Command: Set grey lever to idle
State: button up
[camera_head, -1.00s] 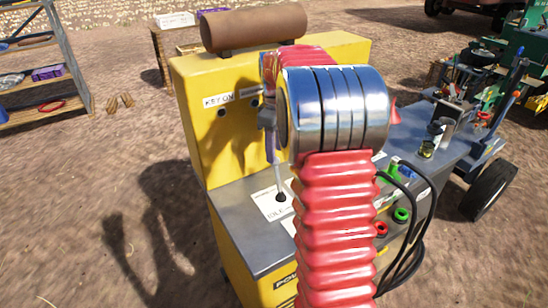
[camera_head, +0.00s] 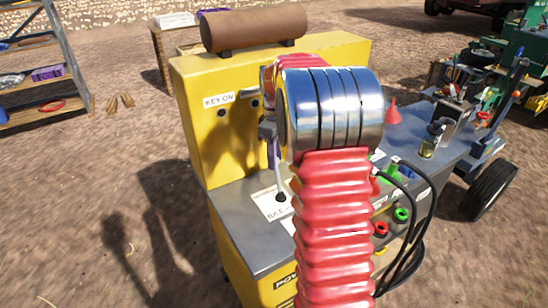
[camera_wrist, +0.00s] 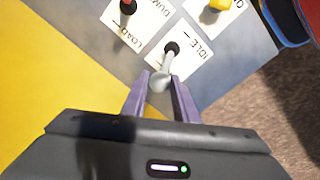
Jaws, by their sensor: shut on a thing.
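The grey lever (camera_wrist: 168,62) rises from a dark round socket on a white plate (camera_wrist: 203,58) marked IDLE. In the wrist view it leans from the socket toward my gripper, its rounded end between the fingers. My gripper (camera_wrist: 160,83) has two purple fingers, shut on that end. In the head view the lever (camera_head: 281,184) shows as a thin pale stem above the IDLE plate (camera_head: 271,206). My arm hides much of the gripper and part of the panel there.
Beside the grey lever are a red lever (camera_wrist: 128,7) on a LOAD/DUMP plate and a yellow control (camera_wrist: 219,4). The yellow housing (camera_head: 213,140) stands behind the panel. Black cables (camera_head: 431,215) loop at the right. A red cone (camera_head: 393,115) stands beyond.

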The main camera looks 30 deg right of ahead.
grip_shut()
jog(key=shift+a, duration=0.2)
jog(key=shift+d, duration=0.1)
